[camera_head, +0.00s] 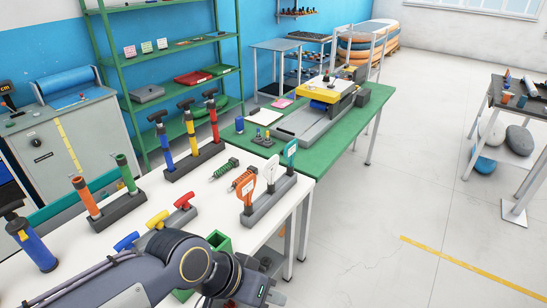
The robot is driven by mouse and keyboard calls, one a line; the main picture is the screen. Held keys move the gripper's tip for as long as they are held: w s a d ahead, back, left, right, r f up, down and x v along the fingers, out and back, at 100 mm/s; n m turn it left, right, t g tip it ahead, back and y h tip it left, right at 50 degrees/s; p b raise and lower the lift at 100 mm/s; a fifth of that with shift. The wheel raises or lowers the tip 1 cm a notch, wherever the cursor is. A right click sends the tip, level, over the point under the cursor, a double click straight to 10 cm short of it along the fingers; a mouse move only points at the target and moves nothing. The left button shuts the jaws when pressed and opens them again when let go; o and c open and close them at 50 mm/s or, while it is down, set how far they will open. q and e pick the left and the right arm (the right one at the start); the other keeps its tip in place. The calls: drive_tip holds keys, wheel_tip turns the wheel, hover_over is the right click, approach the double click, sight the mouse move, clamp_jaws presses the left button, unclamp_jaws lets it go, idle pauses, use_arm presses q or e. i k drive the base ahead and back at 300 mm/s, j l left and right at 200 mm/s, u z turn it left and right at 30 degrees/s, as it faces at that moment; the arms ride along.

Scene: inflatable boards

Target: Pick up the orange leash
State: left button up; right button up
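An orange coiled leash (243,178) lies on the white table, just left of the rack holding orange, white and teal pieces. A green coiled leash (224,168) lies beside it, farther back. My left arm comes in from the bottom left over the near part of the table. My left gripper (268,293) is at the bottom of the view, nearer to me than the orange leash and well apart from it. Its fingers are too small and cut off to tell whether they are open. My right gripper is not in view.
A grey rack (270,200) stands right of the leashes. Pump racks (195,160) stand behind and left. A small green open box (218,241) and blue, yellow and red handles (157,219) sit near my arm. Bare white table lies around the leashes.

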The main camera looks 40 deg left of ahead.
sight(251, 169)
drive_tip(key=i+l+u, duration=0.2)
drive_tip(key=i, duration=0.85)
drive_tip(key=i+u, duration=0.2)
drive_tip(key=u, duration=0.15)
drive_tip(key=i+u, duration=0.35)
drive_tip(key=i+l+u, duration=0.1)
drive_tip(key=u, duration=0.25)
drive_tip(key=i+u, duration=0.15)
drive_tip(key=u, duration=0.3)
drive_tip(key=i+u, duration=0.15)
drive_tip(key=u, duration=0.3)
drive_tip(key=i+u, duration=0.15)
drive_tip(key=u, duration=0.3)
drive_tip(key=i+l+u, duration=0.15)
drive_tip(key=u, duration=0.3)
drive_tip(key=i+l+u, duration=0.1)
drive_tip(key=u, duration=0.35)
drive_tip(key=l, duration=0.1)
